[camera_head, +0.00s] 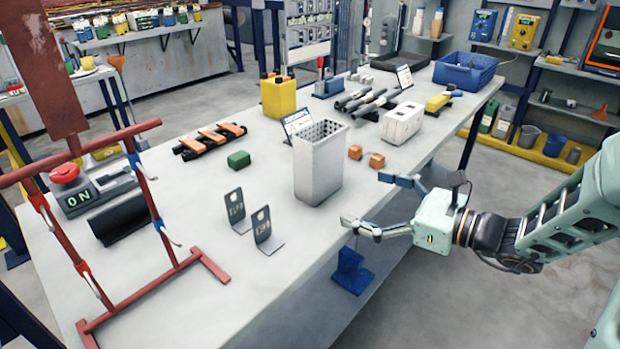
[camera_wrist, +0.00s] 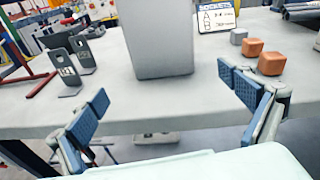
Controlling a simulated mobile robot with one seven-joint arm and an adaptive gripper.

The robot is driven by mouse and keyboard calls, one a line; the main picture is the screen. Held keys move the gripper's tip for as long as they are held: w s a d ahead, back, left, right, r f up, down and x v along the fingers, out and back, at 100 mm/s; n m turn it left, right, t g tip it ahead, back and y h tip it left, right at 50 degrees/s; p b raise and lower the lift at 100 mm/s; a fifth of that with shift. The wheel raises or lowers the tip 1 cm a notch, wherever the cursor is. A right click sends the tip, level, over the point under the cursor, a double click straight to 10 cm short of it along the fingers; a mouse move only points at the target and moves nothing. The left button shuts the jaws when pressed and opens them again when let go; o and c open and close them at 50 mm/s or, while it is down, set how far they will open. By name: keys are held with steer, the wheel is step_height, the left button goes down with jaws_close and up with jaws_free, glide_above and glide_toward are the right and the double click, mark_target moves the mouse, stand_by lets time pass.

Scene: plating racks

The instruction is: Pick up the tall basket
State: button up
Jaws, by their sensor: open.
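The tall basket (camera_head: 318,172) is a light grey, upright box with an open top and a perforated inner wall. It stands on the grey table near its front edge. In the wrist view the basket (camera_wrist: 160,38) stands ahead, between the fingers' lines, with its top cut off. My gripper (camera_head: 370,205) is open and empty, off the table's front edge to the right of the basket and apart from it. Its two blue-padded fingers are spread wide in the wrist view (camera_wrist: 165,97).
Two orange blocks (camera_head: 376,160) lie right of the basket, and a green block (camera_head: 239,159) lies left. Two dark metal brackets (camera_head: 262,226) stand at front left. A red rack (camera_head: 155,190) stands further left. A white box (camera_head: 402,123) and yellow canister (camera_head: 278,97) stand behind.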

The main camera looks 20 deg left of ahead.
mark_target(330, 170)
steer(key=shift+a+r+m+t+y, duration=0.25)
steer(key=shift+r+m+t, duration=0.05)
steer(key=shift+r+m, duration=0.15)
steer(key=shift+a+r+m+t+y, duration=0.25)
steer(key=shift+r+m+t, duration=0.1)
steer(key=shift+r, duration=0.1)
steer(key=b+x, duration=0.2)
steer(key=x, duration=0.9)
steer(key=shift+w+d+r, duration=0.1)
steer(key=shift+w+r, duration=0.05)
steer(key=shift+r, duration=0.05)
steer(key=shift+c, duration=0.5)
steer(key=c, duration=1.3)
